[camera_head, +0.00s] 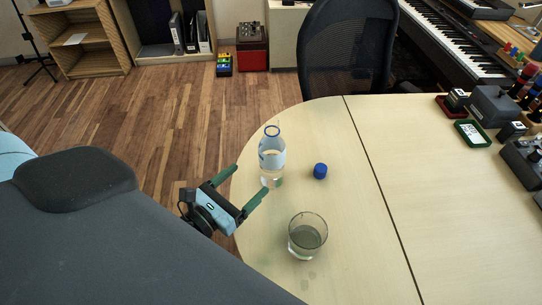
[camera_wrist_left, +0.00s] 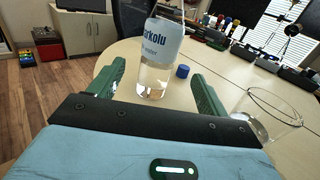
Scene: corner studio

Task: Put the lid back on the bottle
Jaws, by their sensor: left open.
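A clear bottle (camera_head: 272,160) with a pale blue label stands upright and uncapped on the pale wooden table (camera_head: 350,250), near its rounded left edge. The blue lid (camera_head: 320,171) lies on the table just right of the bottle. My left gripper (camera_head: 251,184) is open at the table's left edge, in front of the bottle, with nothing held. In the left wrist view, the bottle (camera_wrist_left: 157,55) shows between the two green fingers (camera_wrist_left: 160,90), beyond them, and its top is cut off. The lid (camera_wrist_left: 183,71) shows behind and right of it. My right gripper is not in view.
A glass (camera_head: 307,238) with some liquid stands on the table in front of the lid, right of my left gripper. A black office chair (camera_head: 348,50) stands behind the table. Small devices and a green tray (camera_head: 472,133) sit at the right. The table's middle is clear.

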